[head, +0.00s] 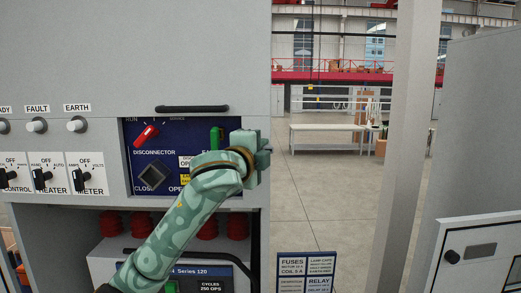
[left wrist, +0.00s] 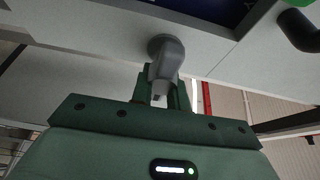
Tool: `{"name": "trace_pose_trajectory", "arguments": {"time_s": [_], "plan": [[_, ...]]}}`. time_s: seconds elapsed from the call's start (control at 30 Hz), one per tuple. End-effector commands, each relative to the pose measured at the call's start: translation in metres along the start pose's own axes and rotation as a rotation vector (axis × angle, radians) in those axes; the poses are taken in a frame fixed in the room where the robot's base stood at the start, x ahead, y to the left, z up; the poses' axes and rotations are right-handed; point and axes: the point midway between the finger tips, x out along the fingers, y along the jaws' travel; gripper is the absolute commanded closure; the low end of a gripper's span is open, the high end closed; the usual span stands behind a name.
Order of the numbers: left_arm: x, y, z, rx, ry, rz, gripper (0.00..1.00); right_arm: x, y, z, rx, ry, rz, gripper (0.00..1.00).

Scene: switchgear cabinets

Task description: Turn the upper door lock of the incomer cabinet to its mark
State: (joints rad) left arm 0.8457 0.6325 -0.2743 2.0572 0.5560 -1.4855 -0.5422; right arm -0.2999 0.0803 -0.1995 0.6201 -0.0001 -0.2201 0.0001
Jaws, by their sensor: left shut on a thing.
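The door lock (left wrist: 166,52) is a grey lever on a round base on the light grey face of the cabinet, seen in the left wrist view. My left gripper (left wrist: 165,92) is shut on its lever, one green finger on each side. In the head view my left gripper (head: 256,150) is at the right edge of the incomer cabinet (head: 200,50), beside the blue panel. The gripper and wrist hide the lock there. I cannot make out the lock's mark in either view. My right gripper is not in view.
The blue panel (head: 172,130) carries a red knob (head: 146,136), a black square socket and a green part close to my wrist. A black handle (head: 192,108) sits above it. A grey post (head: 402,130) and an open-standing panel are at right, with clear floor between.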

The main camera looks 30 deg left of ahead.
Motion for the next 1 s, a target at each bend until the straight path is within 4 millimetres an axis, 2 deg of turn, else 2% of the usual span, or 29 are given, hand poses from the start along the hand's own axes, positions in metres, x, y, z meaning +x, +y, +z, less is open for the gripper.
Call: {"name": "trace_pose_trajectory", "arguments": {"time_s": [0.57,0.6,0.67,1.0], "plan": [[0.0003,0.0016,-0.0002,0.03,0.0,0.014,1.0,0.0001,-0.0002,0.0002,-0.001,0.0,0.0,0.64],[0.0003,0.0016,-0.0002,0.03,-0.001,0.014,0.75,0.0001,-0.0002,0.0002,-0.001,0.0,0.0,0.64],[0.0003,0.0015,-0.0002,0.029,0.0,0.014,0.62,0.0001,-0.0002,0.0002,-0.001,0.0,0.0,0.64],[-0.0036,0.001,-0.0004,0.028,0.001,0.012,0.62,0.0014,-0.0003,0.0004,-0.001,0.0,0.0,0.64]]}}
